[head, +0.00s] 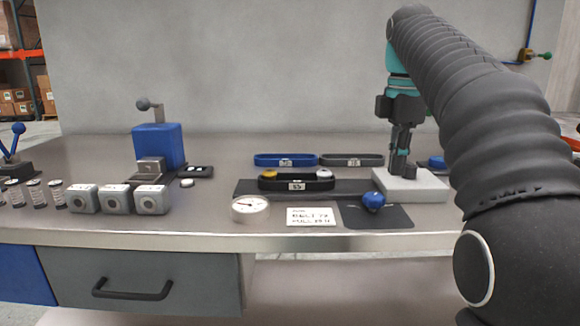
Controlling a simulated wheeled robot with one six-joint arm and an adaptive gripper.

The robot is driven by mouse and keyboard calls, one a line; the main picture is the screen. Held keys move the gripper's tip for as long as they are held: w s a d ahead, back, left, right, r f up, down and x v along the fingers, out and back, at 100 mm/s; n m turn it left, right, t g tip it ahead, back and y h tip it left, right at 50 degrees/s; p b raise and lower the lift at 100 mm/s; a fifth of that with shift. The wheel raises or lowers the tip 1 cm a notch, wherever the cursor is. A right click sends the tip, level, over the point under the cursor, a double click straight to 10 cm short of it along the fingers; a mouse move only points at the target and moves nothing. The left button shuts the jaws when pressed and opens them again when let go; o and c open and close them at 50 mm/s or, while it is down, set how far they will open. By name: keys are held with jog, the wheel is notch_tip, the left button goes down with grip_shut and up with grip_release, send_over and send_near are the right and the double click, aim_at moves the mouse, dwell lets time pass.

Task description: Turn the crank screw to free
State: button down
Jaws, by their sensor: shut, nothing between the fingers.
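My gripper (401,168) points down over a pale grey block (425,186) at the right of the bench. Its fingers are shut with nothing held, and their tips are at or just above the block's top; contact cannot be told. I cannot clearly make out a crank screw; the gripper hides part of the block's top. Left of the block, a black belt (268,182) labelled 55 runs around a yellow pulley (269,175) and a white pulley (323,174).
A blue belt (285,160) and a grey belt (352,160) lie behind. A round gauge (250,209) and a printed card (311,216) are near the front edge. A blue press (157,146) and several grey blocks (117,199) stand at left.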

aim_at(373, 203)
jog(key=shift+s+f+b, duration=0.1)
jog(key=shift+f+b, duration=1.65)
jog(key=shift+f, duration=1.5)
jog(key=shift+w+r+p, duration=0.2)
jog(key=shift+r+p, duration=0.15)
jog(key=shift+p, duration=0.1)
jog(key=shift+w+d+p, duration=0.1)
jog(key=shift+w+p, duration=0.55)
jog(key=shift+p, duration=0.7)
jog(key=shift+w+f, duration=0.15)
jog(key=shift+w, duration=0.15)
